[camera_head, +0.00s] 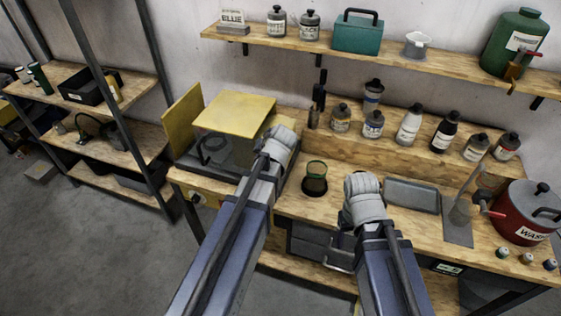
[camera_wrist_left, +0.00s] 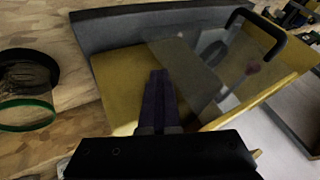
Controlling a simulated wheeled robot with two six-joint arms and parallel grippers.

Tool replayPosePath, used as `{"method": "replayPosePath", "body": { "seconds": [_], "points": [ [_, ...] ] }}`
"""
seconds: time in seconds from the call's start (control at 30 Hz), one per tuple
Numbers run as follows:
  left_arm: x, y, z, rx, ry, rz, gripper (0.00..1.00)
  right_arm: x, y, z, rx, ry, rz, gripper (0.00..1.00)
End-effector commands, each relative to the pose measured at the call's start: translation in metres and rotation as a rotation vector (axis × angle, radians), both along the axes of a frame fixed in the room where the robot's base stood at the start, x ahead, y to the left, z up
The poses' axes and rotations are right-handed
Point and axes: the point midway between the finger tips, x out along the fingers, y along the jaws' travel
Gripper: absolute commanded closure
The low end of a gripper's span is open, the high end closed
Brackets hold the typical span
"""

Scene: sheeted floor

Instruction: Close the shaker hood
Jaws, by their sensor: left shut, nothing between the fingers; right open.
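The shaker stands at the left end of the bench, with a yellow hood panel (camera_head: 235,113) raised flat above its dark base and another yellow panel (camera_head: 182,117) upright at its left. Clear glass-like parts show beneath the flat panel. My left gripper (camera_head: 281,141) is at the shaker's right side; its fingertips are hidden in the head view. In the left wrist view its dark fingers (camera_wrist_left: 158,98) are shut and empty, in front of a yellow surface (camera_wrist_left: 120,80); contact is unclear. A black handle (camera_wrist_left: 257,27) shows there. My right gripper (camera_head: 362,187) is open over the bench.
A green-rimmed cup (camera_head: 314,178) stands in a dark ring between my grippers. Several bottles (camera_head: 409,124) line the raised step behind. A grey tray (camera_head: 411,195) and red WASTE pot (camera_head: 527,212) are at right. A shelf rack (camera_head: 110,120) stands at left.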

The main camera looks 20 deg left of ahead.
Motion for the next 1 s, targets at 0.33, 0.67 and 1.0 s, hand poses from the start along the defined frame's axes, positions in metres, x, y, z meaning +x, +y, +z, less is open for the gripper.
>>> {"method": "replayPosePath", "body": {
  "seconds": [0.33, 0.67, 1.0],
  "points": [
    [0.003, 0.084, 0.0, -0.001, 0.0, 0.004, 1.0, 0.0, 0.0, 0.0, 0.0, 0.0, 0.0, 0.32],
    [0.004, 0.11, 0.0, 0.0, 0.001, 0.0, 1.0, 0.0, 0.0, 0.0, 0.0, 0.0, 0.0, 0.32],
    [0.004, 0.114, 0.001, 0.006, 0.001, 0.001, 1.0, 0.0, 0.0, 0.0, 0.0, 0.0, 0.0, 0.32]
  ]
}}
